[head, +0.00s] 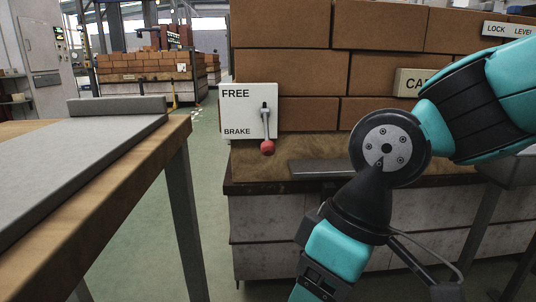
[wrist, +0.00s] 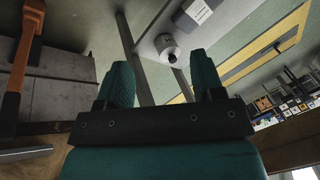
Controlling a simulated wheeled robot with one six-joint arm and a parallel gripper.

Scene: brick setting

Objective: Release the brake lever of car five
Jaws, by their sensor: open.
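The brake lever (head: 266,129) is a grey handle with a red knob (head: 267,147) at its lower end. It sits on a white plate (head: 235,111) marked FREE at the top and BRAKE at the bottom. The lever hangs down, with the knob at the BRAKE end. The plate stands at the left end of a brick-loaded car (head: 290,226). A car sign (head: 406,82) is partly hidden by my arm, so its number cannot be read. My gripper (wrist: 163,74) is open and empty in the wrist view, pointing away from the lever, which does not show there.
A wooden table with a grey slab (head: 80,150) fills the left side. Green floor (head: 208,190) lies between it and the car. Stacked bricks (head: 290,70) rise behind the lever. The wrist view shows an orange bar (wrist: 22,65) and a grey fixture (wrist: 170,45).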

